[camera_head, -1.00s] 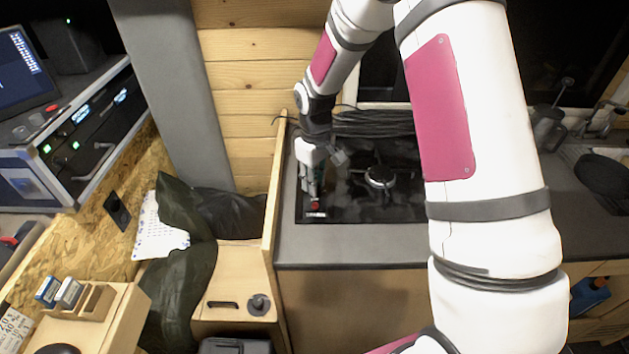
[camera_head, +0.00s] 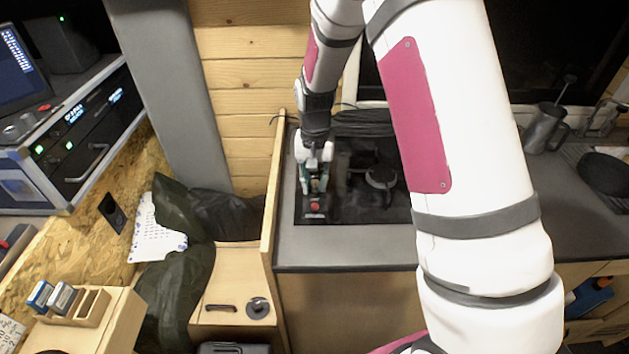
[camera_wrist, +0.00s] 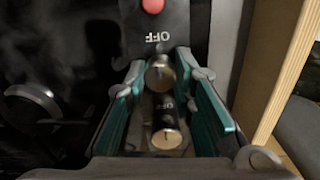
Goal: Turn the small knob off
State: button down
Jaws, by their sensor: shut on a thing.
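A dark control panel (camera_wrist: 184,18) carries a red button and two brass-faced knobs in a row in the wrist view. One knob (camera_wrist: 160,74) sits between the teal fingertips of my gripper (camera_wrist: 161,62), which is shut on it. The other knob (camera_wrist: 167,138) lies between the fingers, closer to the palm. "OFF" is printed upside down by each knob. I cannot tell for certain which knob is smaller. In the head view my gripper (camera_head: 315,186) points down at the left end of the black cooktop, just behind the red button (camera_head: 315,206); it hides the knobs there.
A burner (camera_head: 381,177) stands right of my gripper on the cooktop (camera_head: 365,210). A wooden partition (camera_head: 275,180) rises close on the left. Coiled black cable (camera_head: 375,122) lies behind. The grey counter front strip (camera_head: 345,245) is clear.

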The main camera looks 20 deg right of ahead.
aim_at(314, 183)
jog(key=shift+m, duration=0.6)
jog(key=c, duration=1.4)
grip_release()
jog(key=shift+o, duration=0.2)
notch_tip(314, 183, up, 12)
